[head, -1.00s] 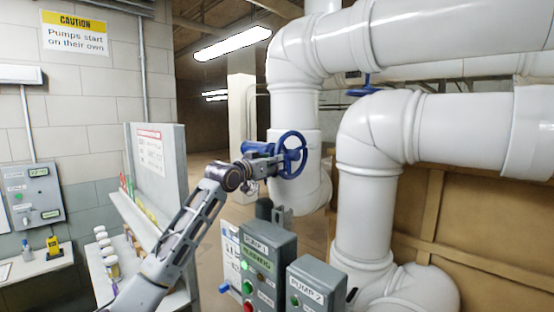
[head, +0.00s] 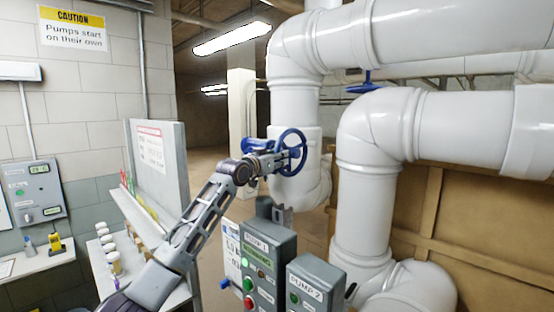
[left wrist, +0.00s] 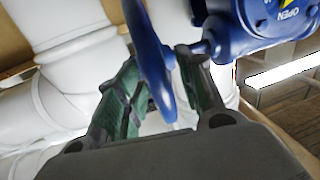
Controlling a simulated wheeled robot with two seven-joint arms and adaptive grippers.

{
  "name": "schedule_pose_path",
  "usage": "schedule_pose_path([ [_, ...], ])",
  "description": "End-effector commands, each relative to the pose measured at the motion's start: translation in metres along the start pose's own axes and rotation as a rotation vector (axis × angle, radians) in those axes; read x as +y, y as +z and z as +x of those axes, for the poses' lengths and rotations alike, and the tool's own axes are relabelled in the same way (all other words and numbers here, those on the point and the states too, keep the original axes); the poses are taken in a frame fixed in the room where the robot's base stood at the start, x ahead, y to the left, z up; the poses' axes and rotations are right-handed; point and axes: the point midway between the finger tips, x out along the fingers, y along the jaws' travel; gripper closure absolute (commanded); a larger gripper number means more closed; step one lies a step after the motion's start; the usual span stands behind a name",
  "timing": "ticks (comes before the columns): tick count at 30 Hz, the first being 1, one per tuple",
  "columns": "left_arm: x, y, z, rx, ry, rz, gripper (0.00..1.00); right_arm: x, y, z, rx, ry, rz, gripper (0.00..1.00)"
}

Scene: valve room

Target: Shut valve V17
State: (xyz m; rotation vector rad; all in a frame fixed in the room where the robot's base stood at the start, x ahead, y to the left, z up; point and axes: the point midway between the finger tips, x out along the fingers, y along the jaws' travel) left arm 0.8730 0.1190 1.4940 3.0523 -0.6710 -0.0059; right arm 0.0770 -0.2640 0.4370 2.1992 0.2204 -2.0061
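A blue handwheel valve (head: 291,152) sits on the white vertical pipe in the middle of the head view. No V17 label is legible on it. My left gripper (head: 266,163) is at the left side of this wheel. In the left wrist view the wheel's blue rim (left wrist: 150,55) passes between the two green-padded fingers of my left gripper (left wrist: 160,85), which stand apart. Contact with the rim is not clear. The blue valve body (left wrist: 265,25), marked "OPEN" with an arrow, is at the upper right there. My right gripper is not in view.
Grey boxes for Pump 1 (head: 268,268) and Pump 2 (head: 315,285) stand below the valve. Large white pipes (head: 365,200) fill the right side. Another blue handwheel (head: 364,87) is higher up. A shelf with jars (head: 113,262) is at the left.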

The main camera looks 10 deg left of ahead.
Motion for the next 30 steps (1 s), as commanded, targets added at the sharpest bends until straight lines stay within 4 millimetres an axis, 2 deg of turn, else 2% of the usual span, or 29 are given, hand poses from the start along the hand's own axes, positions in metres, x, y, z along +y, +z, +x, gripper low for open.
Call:
schedule_pose_path([
  [1,-0.0001,0.0,-0.0001,0.0,0.0,0.0,0.72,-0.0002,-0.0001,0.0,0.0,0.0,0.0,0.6],
  [8,-0.0003,0.0001,-0.0001,0.0,0.0,0.0,1.0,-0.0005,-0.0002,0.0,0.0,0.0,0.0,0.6],
  [30,-0.0006,-0.0081,-0.0004,-0.07,-0.003,0.014,1.0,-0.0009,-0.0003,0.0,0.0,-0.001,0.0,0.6],
])
